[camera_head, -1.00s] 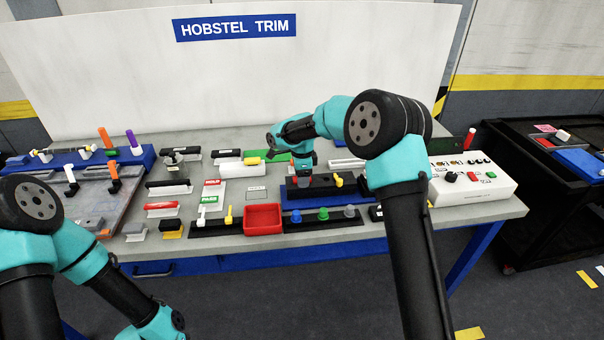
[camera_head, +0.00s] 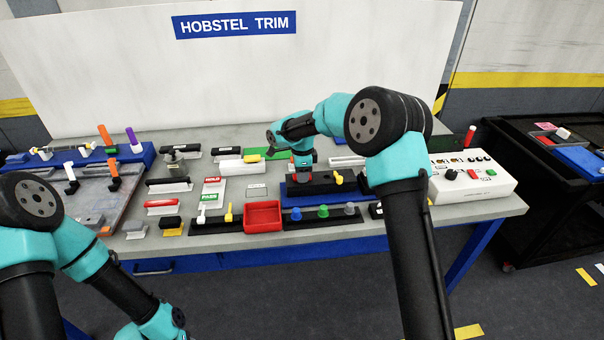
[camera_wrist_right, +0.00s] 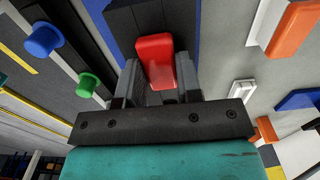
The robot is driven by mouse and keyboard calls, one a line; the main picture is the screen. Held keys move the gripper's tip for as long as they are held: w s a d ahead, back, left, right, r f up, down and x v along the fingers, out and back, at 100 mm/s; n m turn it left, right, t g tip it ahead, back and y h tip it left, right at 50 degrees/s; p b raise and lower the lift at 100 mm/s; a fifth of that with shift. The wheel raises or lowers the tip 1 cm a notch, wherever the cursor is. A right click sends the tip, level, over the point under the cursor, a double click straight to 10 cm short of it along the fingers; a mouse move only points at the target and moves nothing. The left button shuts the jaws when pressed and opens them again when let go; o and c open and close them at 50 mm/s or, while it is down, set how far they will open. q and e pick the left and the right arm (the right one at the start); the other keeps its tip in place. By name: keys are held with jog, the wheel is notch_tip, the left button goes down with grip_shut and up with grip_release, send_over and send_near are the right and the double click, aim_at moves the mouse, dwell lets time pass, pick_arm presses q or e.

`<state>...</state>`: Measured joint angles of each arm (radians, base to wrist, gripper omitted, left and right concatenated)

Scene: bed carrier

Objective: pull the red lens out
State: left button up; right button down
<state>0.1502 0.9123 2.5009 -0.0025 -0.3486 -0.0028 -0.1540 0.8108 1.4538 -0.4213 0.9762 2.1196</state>
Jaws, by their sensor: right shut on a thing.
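The red lens (camera_wrist_right: 156,60) stands between the two fingers of my right gripper (camera_wrist_right: 158,88) in the right wrist view. The fingers are shut on it. Its far end lies against the black block (camera_wrist_right: 122,20), and I cannot tell how deep it sits there. In the head view my right gripper (camera_head: 302,176) points down at the left part of the black block (camera_head: 325,184). My left gripper is out of view; only my left arm shows at lower left.
A red tray (camera_head: 263,229) stands front left of the block. A strip with a blue knob (camera_head: 296,214), a green knob (camera_head: 323,211) and a grey knob runs along the front. A white control box (camera_head: 470,185) stands to the right. Trim pieces and signs lie to the left.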

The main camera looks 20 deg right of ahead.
jog(key=shift+r, duration=0.45)
dwell(0.5)
jog(key=shift+r, duration=1.8)
jog(key=shift+w, duration=0.1)
